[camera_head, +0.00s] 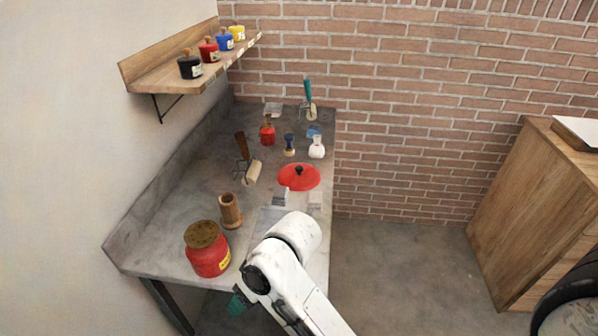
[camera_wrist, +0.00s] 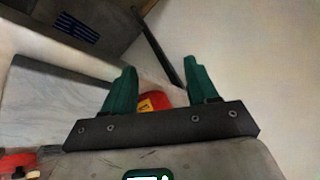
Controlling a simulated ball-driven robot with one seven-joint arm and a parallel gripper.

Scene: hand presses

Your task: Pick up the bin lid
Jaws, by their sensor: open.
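A round red lid with a black knob (camera_head: 299,178) lies on the grey worktop in the head view, near its right edge. A red bin with a yellow label (camera_head: 210,262) and a brown top stands at the worktop's near left; part of it shows between my fingers in the wrist view (camera_wrist: 153,101). My gripper (camera_head: 237,305) has green fingers and is low at the worktop's near edge, well apart from the lid. In the wrist view my gripper (camera_wrist: 160,68) is open, with nothing held between its fingers.
On the worktop (camera_head: 185,180) stand a wooden cylinder (camera_head: 230,211), a roller (camera_head: 251,173), a small red pot (camera_head: 267,134) and a white bottle (camera_head: 317,148). A wall shelf (camera_head: 150,82) holds several ink pots. A wooden cabinet (camera_head: 535,210) stands right; floor between is clear.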

